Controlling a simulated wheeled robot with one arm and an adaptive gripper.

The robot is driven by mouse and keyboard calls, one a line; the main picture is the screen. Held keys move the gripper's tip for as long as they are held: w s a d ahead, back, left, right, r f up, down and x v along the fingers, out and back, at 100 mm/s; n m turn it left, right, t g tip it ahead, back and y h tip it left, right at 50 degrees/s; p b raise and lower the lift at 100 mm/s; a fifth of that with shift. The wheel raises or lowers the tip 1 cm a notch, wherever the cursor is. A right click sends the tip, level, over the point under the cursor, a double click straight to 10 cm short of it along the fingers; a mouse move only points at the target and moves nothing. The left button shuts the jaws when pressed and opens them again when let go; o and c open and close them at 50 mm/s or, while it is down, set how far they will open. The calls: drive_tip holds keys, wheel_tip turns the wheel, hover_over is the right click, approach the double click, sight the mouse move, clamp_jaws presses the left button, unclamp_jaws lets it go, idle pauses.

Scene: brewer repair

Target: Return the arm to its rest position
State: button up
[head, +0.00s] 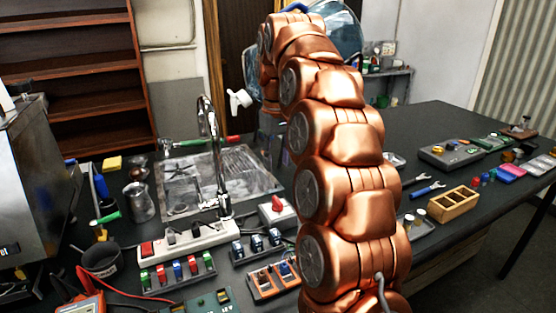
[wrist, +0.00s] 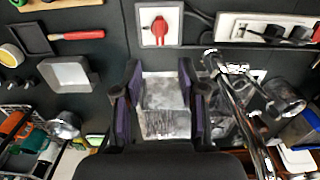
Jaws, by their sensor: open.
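My copper arm (head: 345,150) rises through the middle of the head view and bends away at the top. My gripper's fingers are hidden in that view. In the wrist view my gripper (wrist: 160,82) is open, with purple-padded fingers apart. A shiny metal surface (wrist: 166,95) shows between the fingers, above the bench. I cannot tell how far below the fingers it lies, or whether they touch it.
A tall tap (head: 212,150) stands at the metal sink (head: 180,200). A red-knobbed switch box (head: 277,210) and a white power strip (head: 190,245) lie near my arm. A metal jug (head: 138,200) stands left. A wooden tray (head: 453,204) lies right.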

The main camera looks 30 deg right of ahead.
idle(0.3)
drive_tip(key=s+a+f+n+p, duration=0.1)
drive_tip(key=s+a, duration=0.3)
drive_tip(key=s, duration=0.4)
drive_tip(key=s+a+f+p, duration=0.15)
drive_tip(key=s+a, duration=0.25)
drive_tip(key=s, duration=0.4)
drive_tip(key=s+a+f, duration=0.1)
drive_tip(key=s+f, duration=0.2)
drive_tip(key=s, duration=0.4)
drive_tip(key=s+a+f+g, duration=0.1)
drive_tip(key=s+f, duration=0.3)
drive_tip(key=s, duration=0.3)
drive_tip(key=s+a+f+m, duration=0.1)
drive_tip(key=s+f, duration=0.2)
drive_tip(key=s, duration=0.3)
drive_tip(key=shift+s+f+g+p, duration=0.25)
drive_tip(key=shift+s+g+p, duration=0.15)
drive_tip(key=shift+p, duration=0.05)
